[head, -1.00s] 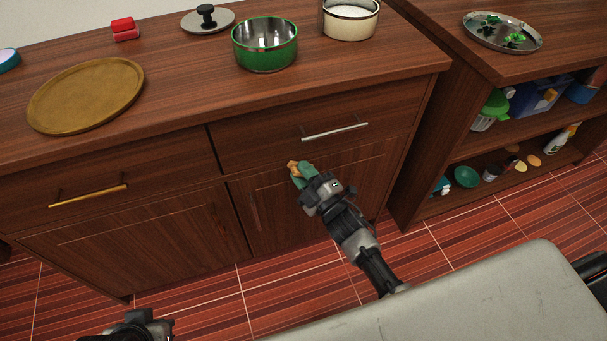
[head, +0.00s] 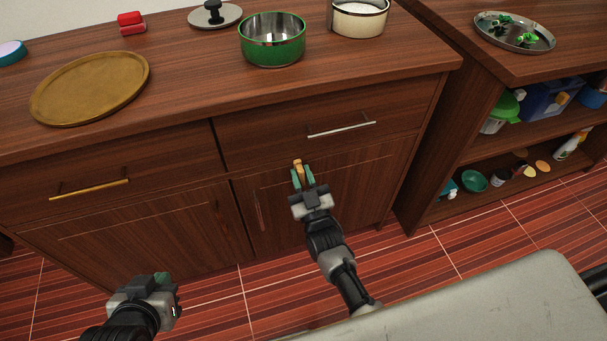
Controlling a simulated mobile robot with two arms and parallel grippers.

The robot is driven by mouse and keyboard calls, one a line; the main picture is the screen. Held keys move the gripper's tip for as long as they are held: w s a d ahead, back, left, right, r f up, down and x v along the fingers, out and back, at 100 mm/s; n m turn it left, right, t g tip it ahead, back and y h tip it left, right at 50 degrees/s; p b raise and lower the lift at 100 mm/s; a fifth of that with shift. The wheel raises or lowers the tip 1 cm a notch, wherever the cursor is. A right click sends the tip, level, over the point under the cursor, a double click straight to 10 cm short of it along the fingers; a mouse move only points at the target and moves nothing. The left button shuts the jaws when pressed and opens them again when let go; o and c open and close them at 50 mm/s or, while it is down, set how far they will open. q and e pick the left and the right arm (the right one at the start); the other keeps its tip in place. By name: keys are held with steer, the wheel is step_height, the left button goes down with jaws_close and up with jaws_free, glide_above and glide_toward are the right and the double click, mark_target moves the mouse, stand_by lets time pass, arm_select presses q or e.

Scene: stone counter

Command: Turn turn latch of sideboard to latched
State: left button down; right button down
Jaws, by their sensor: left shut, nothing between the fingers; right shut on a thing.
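The sideboard (head: 180,150) is dark wood, with drawers above and doors below. The turn latch (head: 297,165) is a small brass-orange piece near the top of the right-hand door, just under the right drawer. My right gripper (head: 302,176) is shut on it, with green fingertips on either side. The latch's upper end shows past the fingertips and points roughly up in the picture; its lower part is hidden between the fingers. My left gripper (head: 161,279) is shut and empty, low in front of the left door and apart from it.
The right drawer has a silver bar handle (head: 341,130) just above the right gripper; the left drawer has a brass handle (head: 90,189). A round tray (head: 90,88) and a green pot (head: 272,40) stand on top. An open shelf unit (head: 480,155) stands at right.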

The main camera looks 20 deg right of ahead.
steer(key=shift+a+f+m+h, duration=0.15)
steer(key=shift+m+h, duration=0.45)
steer(key=shift+m, duration=0.6)
steer(key=c, duration=1.1)
jaws_free()
arm_select(q)
steer(key=s+g, duration=0.1)
steer(key=s+a+f+g, duration=0.1)
steer(key=s+p, duration=0.1)
steer(key=shift+s+a+f+g+y, duration=0.2)
steer(key=shift+s+f+g+y, duration=0.15)
steer(key=shift+f+g+y, duration=0.05)
arm_select(e)
steer(key=v, duration=1.1)
steer(key=shift+w, duration=0.1)
